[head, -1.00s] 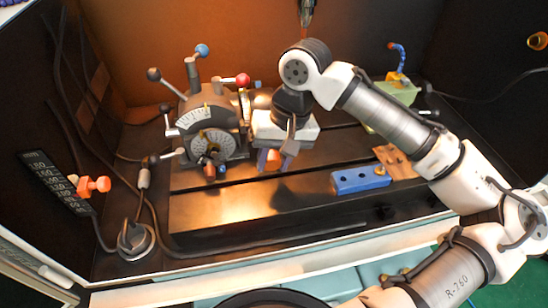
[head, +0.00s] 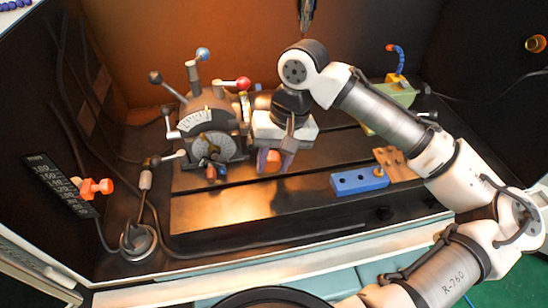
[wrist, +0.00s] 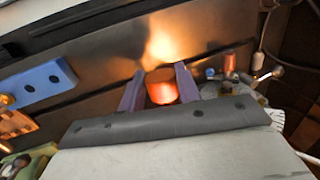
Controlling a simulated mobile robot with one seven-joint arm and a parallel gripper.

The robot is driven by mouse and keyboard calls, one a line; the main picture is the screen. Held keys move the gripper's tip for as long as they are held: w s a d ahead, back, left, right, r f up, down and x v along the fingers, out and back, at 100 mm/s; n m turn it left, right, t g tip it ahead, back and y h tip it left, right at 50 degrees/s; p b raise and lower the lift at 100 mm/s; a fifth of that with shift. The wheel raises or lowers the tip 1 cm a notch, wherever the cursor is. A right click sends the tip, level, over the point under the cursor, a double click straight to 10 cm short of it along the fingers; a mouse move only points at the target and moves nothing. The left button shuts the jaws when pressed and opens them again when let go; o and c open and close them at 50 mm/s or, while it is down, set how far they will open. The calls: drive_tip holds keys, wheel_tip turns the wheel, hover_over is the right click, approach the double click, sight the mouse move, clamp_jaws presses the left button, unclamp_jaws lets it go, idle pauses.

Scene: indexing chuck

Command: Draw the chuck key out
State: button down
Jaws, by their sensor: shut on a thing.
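My gripper (head: 275,164) points down over the dark table, just right of the indexing head (head: 212,145) with its dial and ball-ended levers. Its purple fingers are shut on an orange-red piece, which looks like the handle of the chuck key (head: 273,156). In the wrist view the orange piece (wrist: 162,88) sits between the two fingers (wrist: 158,80). The rest of the key is hidden, so I cannot tell whether it is still in the chuck.
An orange knob (head: 97,187) is on the left panel. The table front is clear.

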drive_tip(key=shift+r+g+p, duration=0.25)
drive_tip(key=shift+g+p, duration=0.25)
drive_tip(key=shift+p, duration=0.3)
idle(0.4)
drive_tip(key=shift+s, duration=0.2)
drive_tip(key=shift+s+d, duration=0.1)
drive_tip(key=shift+s, duration=0.65)
drive_tip(key=shift+s+d, duration=0.1)
drive_tip(key=shift+s, duration=0.2)
drive_tip(key=shift+s, duration=0.2)
